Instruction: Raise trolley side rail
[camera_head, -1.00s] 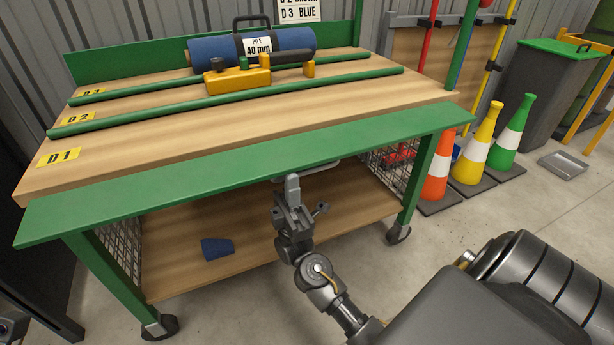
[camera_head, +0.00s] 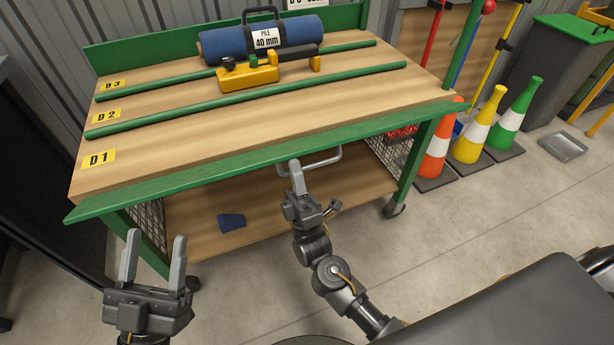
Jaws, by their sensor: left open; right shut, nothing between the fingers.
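The trolley's green side rail (camera_head: 230,164) runs along the front edge of the wooden top, its broad face sloping outward and down. A grey metal bar handle (camera_head: 334,160) hangs beneath the rail's middle. My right gripper (camera_head: 295,168) is shut and empty, pointing up just below the rail. Its fingertips overlap the handle's left end in the head view; whether they touch it I cannot tell. My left gripper (camera_head: 156,245) is open and empty at the lower left, fingers pointing up, in front of the trolley's left end.
On the top (camera_head: 190,148) are a blue roll (camera_head: 225,43), a yellow tool (camera_head: 248,76) and two green bars. A blue piece (camera_head: 231,222) lies on the lower shelf. Cones, including an orange one (camera_head: 436,160), stand right of the trolley. Open floor lies in front.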

